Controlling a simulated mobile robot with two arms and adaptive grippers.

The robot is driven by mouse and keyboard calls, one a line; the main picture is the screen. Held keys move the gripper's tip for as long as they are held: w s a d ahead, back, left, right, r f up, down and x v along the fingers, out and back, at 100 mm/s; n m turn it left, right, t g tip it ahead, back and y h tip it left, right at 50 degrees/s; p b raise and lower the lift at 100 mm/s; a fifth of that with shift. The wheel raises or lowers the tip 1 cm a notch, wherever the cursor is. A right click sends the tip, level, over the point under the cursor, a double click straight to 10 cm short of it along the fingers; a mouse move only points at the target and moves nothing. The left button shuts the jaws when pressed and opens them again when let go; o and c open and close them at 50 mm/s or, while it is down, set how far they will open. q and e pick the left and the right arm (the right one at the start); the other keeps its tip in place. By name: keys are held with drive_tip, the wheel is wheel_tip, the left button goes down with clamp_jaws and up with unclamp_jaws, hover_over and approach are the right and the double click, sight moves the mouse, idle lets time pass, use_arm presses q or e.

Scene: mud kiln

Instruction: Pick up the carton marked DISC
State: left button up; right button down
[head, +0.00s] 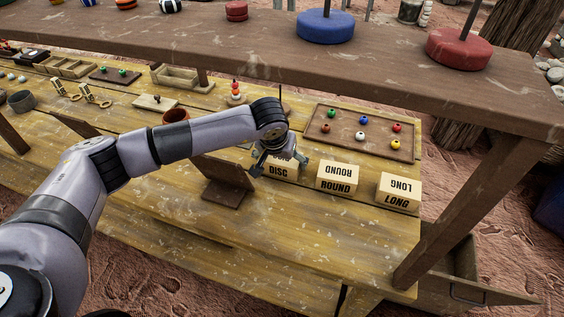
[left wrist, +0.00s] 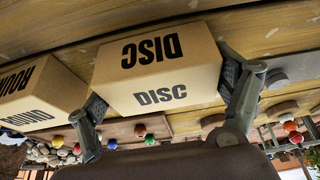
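The carton marked DISC (head: 281,171) is a cream box with black lettering. It stands on the yellow lower shelf, at the left end of a row of cartons. My left gripper (head: 280,164) is over it with fingers spread, one on each side, and hides part of its top. In the left wrist view the DISC carton (left wrist: 158,66) fills the middle between the two fingertips (left wrist: 165,92). The fingers are close to its sides; whether the pads touch is not clear. My right gripper is not in view.
The ROUND carton (head: 337,181) and LONG carton (head: 398,193) stand to the right. A board with coloured knobs (head: 340,147) lies behind. A brown stand (head: 223,182) is left of the gripper. The upper shelf (head: 200,42) bears red and blue discs.

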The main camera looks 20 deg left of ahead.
use_arm(q)
drive_tip(key=c, duration=0.9)
